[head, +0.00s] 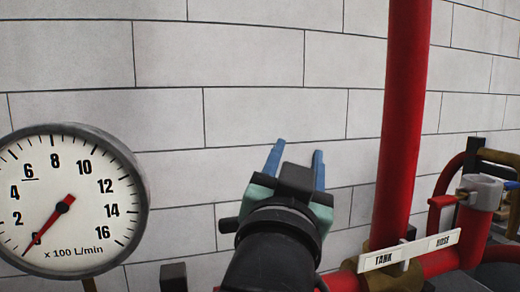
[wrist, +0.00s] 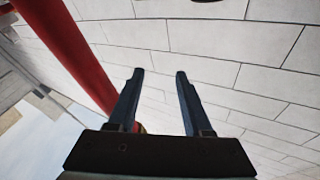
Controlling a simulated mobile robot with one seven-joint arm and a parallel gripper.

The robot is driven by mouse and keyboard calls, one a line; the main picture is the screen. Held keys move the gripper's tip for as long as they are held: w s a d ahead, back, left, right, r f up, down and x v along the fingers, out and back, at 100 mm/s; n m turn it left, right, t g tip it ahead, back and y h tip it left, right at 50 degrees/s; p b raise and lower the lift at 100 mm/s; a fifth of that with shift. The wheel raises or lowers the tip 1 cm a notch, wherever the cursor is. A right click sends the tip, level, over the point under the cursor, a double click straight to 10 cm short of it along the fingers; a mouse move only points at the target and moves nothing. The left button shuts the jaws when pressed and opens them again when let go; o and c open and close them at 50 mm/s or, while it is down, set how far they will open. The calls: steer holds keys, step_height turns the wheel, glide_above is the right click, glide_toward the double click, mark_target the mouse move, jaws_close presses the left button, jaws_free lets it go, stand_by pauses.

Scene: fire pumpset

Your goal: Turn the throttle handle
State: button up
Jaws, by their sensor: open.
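My gripper (head: 299,148) is raised in front of the wall in the middle of the head view. Its two blue fingers point up and stand apart with nothing between them. They also show apart and empty in the wrist view (wrist: 160,72). I cannot make out a part that is surely the throttle handle. A grey valve body (head: 479,192) with a small blue part (head: 488,179) sits at the right of the head view, well apart from my gripper. My arm hides some of the pipework below.
A round gauge (head: 70,240) marked x 100 L/min stands at left. A thick red vertical pipe (head: 403,110) rises right of my gripper. A white TANK/HOSE plate (head: 410,251) lies at its foot. The brick wall (head: 250,60) is behind; red pipes fill the lower right.

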steer(key=w+a+r+m+g+p, duration=0.15)
steer(key=w+m+g+p, duration=0.4)
steer(key=g+p, duration=0.85)
steer(key=s+a+r+m+g+p, duration=0.3)
steer(key=s+a+g+p, duration=0.35)
steer(key=p, duration=1.25)
steer(key=shift+t, duration=0.65)
steer(key=x, duration=0.3)
steer(key=a+p+x, duration=0.1)
steer(key=x, duration=0.3)
steer(key=p+x, duration=0.1)
steer(key=x, duration=0.3)
steer(key=shift+s+a+f, duration=0.1)
steer(key=shift+f, duration=0.4)
jaws_close()
